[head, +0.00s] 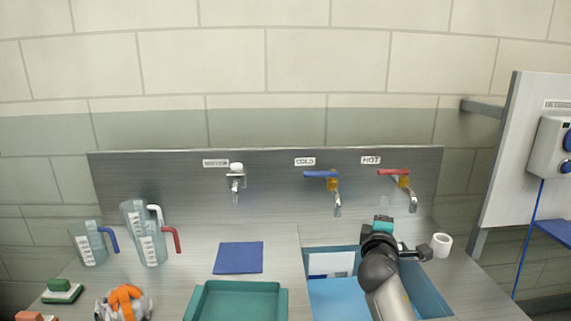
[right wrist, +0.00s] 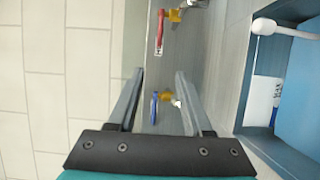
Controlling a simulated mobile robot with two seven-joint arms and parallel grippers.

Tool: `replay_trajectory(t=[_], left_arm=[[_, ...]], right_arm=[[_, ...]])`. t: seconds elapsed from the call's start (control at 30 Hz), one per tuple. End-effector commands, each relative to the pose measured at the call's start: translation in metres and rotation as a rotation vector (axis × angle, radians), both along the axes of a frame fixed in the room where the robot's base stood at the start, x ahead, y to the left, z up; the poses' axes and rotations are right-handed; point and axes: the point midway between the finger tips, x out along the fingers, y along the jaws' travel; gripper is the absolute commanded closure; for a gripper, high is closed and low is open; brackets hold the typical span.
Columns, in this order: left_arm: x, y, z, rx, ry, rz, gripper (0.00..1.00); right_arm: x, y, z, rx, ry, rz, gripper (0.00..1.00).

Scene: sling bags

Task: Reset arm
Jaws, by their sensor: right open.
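My right gripper (head: 383,222) is above the sink basin (head: 430,290), pointing towards the metal back panel. In the right wrist view its two fingers (right wrist: 160,75) stand apart with nothing between them. Beyond the fingers are the blue tap handle (right wrist: 154,108) and the red tap handle (right wrist: 160,30). My right forearm comes in from the bottom of the head view and hides part of the basin. My left gripper is not in view.
The blue cold tap (head: 322,175) and red hot tap (head: 394,172) stick out behind the basin. A white roll (head: 441,245) stands to its right. A teal tray (head: 237,286), a blue cloth (head: 238,258) and clear jugs (head: 148,235) are to the left.

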Motion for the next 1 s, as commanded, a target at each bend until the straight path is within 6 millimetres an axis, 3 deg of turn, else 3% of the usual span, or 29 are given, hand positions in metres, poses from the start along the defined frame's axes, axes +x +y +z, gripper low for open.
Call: replay_trajectory(t=[0.2,0.37,0.47,0.7,0.8,1.0], left_arm=[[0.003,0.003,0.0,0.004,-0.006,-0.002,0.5],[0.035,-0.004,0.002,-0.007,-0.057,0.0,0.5],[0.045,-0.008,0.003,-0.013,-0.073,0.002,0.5],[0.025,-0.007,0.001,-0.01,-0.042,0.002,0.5],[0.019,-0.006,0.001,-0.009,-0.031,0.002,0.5],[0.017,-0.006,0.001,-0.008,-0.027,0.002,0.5]], right_arm=[[-0.043,-0.011,-0.051,0.211,0.065,-0.062,0.5],[-0.088,-0.015,-0.097,0.408,0.136,-0.125,0.5],[-0.127,-0.014,-0.129,0.557,0.199,-0.177,0.5],[-0.248,0.007,-0.197,0.938,0.408,-0.332,0.5],[-0.294,0.02,-0.21,1.058,0.495,-0.393,0.5],[-0.361,0.042,-0.22,1.21,0.633,-0.483,0.5]])
